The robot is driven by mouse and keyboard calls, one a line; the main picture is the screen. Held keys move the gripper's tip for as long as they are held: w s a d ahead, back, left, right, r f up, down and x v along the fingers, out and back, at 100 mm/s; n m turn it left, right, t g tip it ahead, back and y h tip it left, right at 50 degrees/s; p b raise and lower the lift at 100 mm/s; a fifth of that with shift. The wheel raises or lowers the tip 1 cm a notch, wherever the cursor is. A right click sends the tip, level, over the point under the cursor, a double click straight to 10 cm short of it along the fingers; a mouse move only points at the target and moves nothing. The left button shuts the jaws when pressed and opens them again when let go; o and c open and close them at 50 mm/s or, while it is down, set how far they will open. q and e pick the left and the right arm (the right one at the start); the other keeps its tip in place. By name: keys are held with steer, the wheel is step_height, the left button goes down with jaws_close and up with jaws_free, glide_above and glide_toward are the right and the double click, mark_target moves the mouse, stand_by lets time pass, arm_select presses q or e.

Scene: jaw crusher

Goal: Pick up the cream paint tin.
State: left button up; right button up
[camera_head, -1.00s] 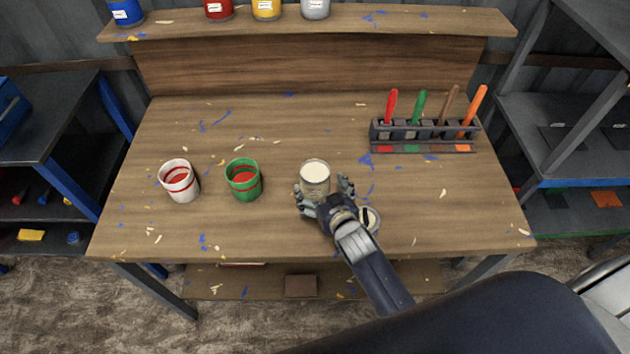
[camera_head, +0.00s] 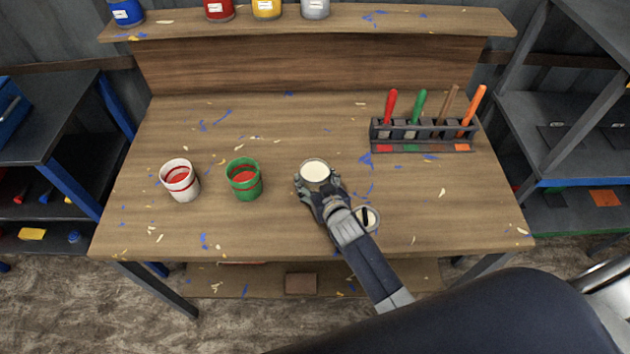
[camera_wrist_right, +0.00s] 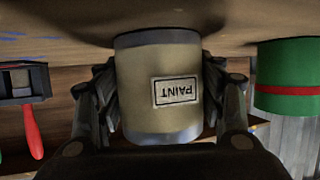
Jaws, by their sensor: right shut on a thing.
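The cream paint tin (camera_head: 315,171) stands upright on the workbench, right of the green tin, its round top facing up in the head view. My right gripper (camera_head: 319,187) is shut on the tin from the near side, with a finger on either side of it. In the right wrist view the tin (camera_wrist_right: 158,110) appears upside down with a PAINT label, between the gripper's two fingers (camera_wrist_right: 160,92). The tin's lower part is hidden by the gripper in the head view. My left gripper is not in view.
A green tin (camera_head: 246,191) and a white tin with a red band (camera_head: 183,190) stand to the left. A small round item (camera_head: 369,212) lies right of my right wrist, partly hidden. A rack (camera_head: 425,130) with colored-handled tools stands back right. The bench middle behind the tin is clear.

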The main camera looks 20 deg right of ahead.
steer(key=shift+w+r, duration=0.1)
steer(key=shift+r, duration=0.15)
